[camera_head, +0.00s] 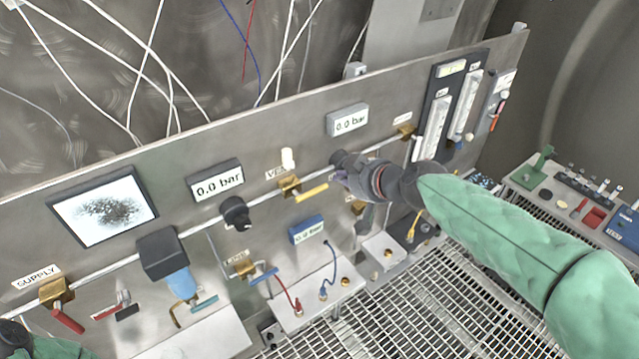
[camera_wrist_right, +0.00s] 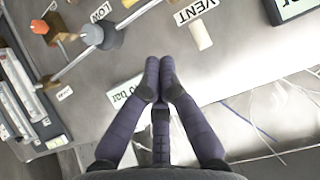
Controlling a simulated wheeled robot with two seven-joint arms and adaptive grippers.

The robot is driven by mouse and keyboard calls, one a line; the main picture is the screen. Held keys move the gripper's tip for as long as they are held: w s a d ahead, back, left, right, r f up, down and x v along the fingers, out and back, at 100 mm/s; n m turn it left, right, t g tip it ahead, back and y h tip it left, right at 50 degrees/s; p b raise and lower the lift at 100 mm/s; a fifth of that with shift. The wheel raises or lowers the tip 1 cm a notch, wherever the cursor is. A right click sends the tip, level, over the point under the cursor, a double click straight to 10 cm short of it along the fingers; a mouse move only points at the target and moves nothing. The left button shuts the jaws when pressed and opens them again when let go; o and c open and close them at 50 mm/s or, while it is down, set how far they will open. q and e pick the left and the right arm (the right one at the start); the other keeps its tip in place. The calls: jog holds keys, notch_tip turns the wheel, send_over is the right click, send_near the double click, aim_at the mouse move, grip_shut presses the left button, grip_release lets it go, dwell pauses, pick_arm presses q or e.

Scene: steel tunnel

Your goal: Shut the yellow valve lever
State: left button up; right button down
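The yellow valve lever (camera_head: 312,192) sticks out to the right from a brass valve (camera_head: 289,184) on the steel panel, beside a label partly reading VENT. It slopes slightly upward along the pipe. My right gripper (camera_head: 340,168) is just right of the lever's free end, in front of the panel and apparently apart from it. In the right wrist view its dark fingers (camera_wrist_right: 160,68) meet at the tips with nothing seen between them.
A white cylinder (camera_head: 288,158) stands above the valve. A 0.0 bar display (camera_head: 347,120) is above my right gripper. A red lever (camera_head: 67,321), a teal lever (camera_head: 204,302) and a blue lever (camera_head: 264,276) are lower left.

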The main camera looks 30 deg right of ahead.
jog(key=shift+w+f, duration=0.1)
jog(key=s+d+f+b+x, duration=0.1)
jog(key=f+x, duration=0.1)
jog(key=x, duration=1)
jog(key=shift+a+f+b, duration=0.3)
jog(key=shift+a+b, duration=0.1)
